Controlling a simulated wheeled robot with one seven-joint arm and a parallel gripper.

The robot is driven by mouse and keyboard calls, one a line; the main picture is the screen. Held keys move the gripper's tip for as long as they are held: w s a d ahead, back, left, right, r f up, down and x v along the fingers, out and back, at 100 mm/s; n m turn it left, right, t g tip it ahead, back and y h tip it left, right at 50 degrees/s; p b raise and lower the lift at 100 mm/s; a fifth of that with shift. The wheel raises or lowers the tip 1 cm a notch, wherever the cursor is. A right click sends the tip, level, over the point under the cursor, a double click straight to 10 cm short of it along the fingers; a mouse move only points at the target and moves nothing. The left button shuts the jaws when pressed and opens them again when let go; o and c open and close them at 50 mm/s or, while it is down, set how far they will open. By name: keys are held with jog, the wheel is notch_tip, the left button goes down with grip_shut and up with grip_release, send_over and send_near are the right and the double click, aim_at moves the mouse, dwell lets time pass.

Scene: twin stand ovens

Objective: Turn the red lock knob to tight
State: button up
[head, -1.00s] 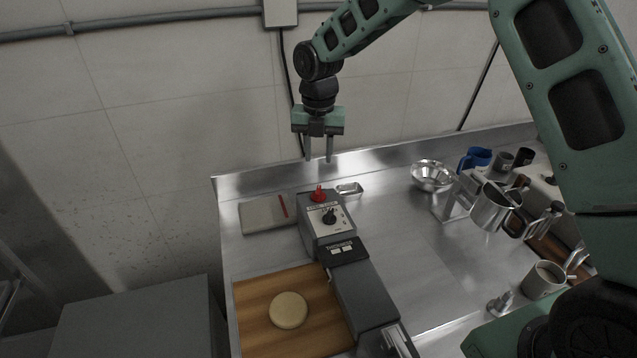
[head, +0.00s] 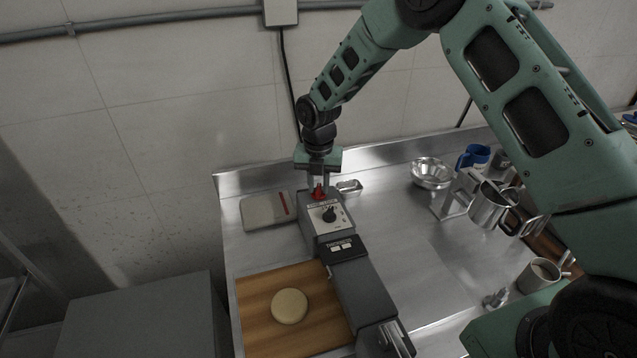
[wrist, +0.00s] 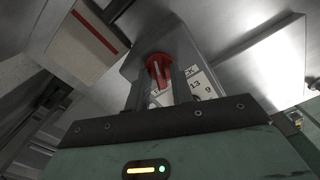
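The red lock knob (head: 319,194) sits on the far end of the grey machine (head: 360,287). In the wrist view, the red knob (wrist: 159,68) shows between my two fingers, with a pale line on it. A white label with black print (wrist: 197,82) lies beside it, partly hidden by a finger. My gripper (head: 321,182) points down over the knob in the head view. Its fingers (wrist: 158,88) are apart, one on each side of the knob, with gaps visible. I cannot tell whether either finger touches it.
A black dial (head: 329,214) is close to the red knob. A wooden board (head: 257,332) with a pale dough disc (head: 289,306) is at left. A pale box with a red stripe (head: 262,211), a small metal tray (head: 349,187) and a metal bowl (head: 432,173) stand near.

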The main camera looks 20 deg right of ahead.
grip_shut()
jog(key=shift+m, duration=0.3)
